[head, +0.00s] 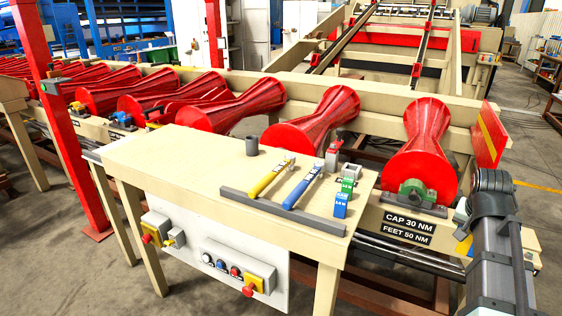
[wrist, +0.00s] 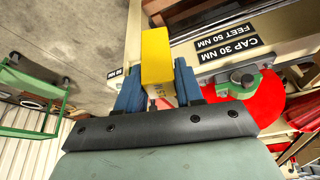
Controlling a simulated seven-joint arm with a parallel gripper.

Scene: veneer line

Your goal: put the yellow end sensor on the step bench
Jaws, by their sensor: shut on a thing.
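The yellow end sensor (wrist: 156,57) is a yellow block between the two blue fingers of my gripper (wrist: 158,78) in the wrist view. My gripper is shut on it. In the head view, a small patch of yellow (head: 464,246) shows beside my arm at the right, and the fingers are mostly hidden there. The beige bench (head: 165,165), which looks to be the step bench, stands at front centre, left of my gripper. It carries a yellow-handled tool (head: 268,178), a blue-handled tool (head: 302,187) and a grey bar (head: 280,211).
A grey cup (head: 252,146) and blue and green blocks (head: 341,205) also stand on the bench. Its left top is clear. Red rollers (head: 420,150) line the conveyor behind it. A red post (head: 75,130) rises at left. Control boxes (head: 240,275) hang on the bench front.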

